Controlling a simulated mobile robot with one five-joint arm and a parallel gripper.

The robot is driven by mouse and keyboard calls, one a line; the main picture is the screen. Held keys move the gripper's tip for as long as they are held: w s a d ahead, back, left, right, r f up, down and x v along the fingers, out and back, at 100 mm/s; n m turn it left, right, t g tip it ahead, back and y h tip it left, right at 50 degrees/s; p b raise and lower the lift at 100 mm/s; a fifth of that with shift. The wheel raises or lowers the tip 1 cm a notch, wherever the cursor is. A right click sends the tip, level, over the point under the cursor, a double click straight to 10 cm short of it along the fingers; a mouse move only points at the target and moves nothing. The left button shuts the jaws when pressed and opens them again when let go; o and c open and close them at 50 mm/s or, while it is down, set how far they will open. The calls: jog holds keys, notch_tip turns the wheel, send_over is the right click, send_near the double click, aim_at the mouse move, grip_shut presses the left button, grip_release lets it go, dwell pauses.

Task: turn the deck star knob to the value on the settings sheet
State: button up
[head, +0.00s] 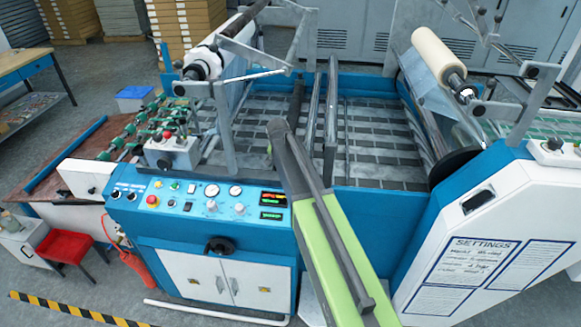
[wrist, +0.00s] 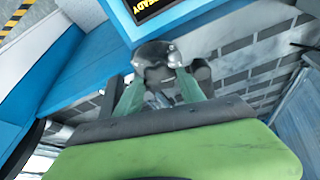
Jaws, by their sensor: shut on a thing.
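In the wrist view, a dark grey rounded knob (wrist: 153,52) sits between the green-sided fingers of my gripper (wrist: 157,78). The gripper is shut on it. The fingers hide part of the knob, and I see no scale or pointer mark to read its value. In the head view my green arm reaches over the machine's front edge to the deck (head: 380,150); its end hides the knob there. The settings sheet (head: 480,262) is on the white side panel at the lower right. Its heading reads SETTINGS; its handwritten lines are too small to read surely.
The blue control panel (head: 190,215) with gauges, buttons and red-lit displays lies left of my arm. A black knob (head: 220,245) is on its front. A roll (head: 438,55) and metal bars stand around the deck. A red stool (head: 65,247) is at the lower left.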

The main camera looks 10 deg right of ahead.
jog(key=shift+w+a+m+g+h, duration=0.1)
jog(key=shift+m+g+h, duration=0.25)
jog(key=shift+m, duration=0.75)
jog(key=shift+m+g+h, duration=0.35)
jog(key=shift+m, duration=0.75)
jog(key=o, duration=1.3)
jog(key=shift+o, duration=0.2)
jog(key=p+v, duration=1.6)
jog(key=v, duration=0.1)
jog(key=shift+r, duration=0.25)
